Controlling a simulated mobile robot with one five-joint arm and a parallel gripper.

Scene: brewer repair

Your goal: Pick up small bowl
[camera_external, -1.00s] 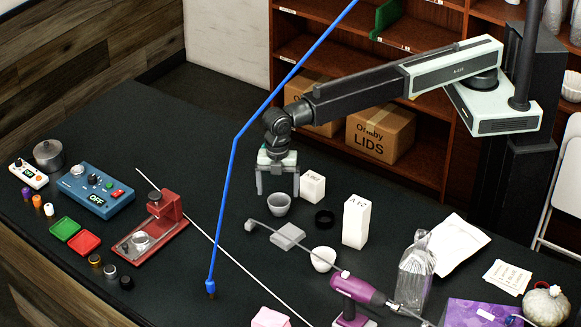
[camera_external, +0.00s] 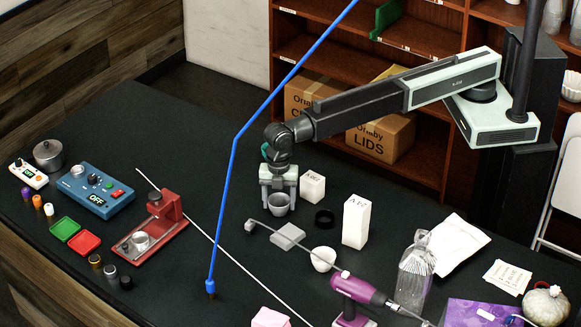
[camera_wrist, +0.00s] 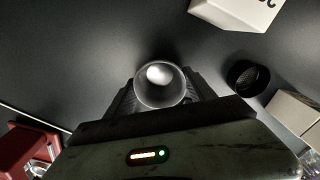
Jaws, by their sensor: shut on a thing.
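The small bowl (camera_external: 279,204) is grey and stands upright on the dark table in the external view. My gripper (camera_external: 278,206) has come down over it, with one finger on each side. In the wrist view the bowl (camera_wrist: 161,86) sits between the fingers of my gripper (camera_wrist: 163,92), with its round inside facing the camera. The gripper is shut on the bowl. Whether the bowl's base touches the table is hard to tell.
A white box (camera_external: 312,186) and a black ring (camera_external: 324,217) are close to the right of the bowl. A grey block (camera_external: 288,236) lies in front, by a long thin rod. A blue pole (camera_external: 224,220) rises to the left. A red press (camera_external: 160,220) stands further left.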

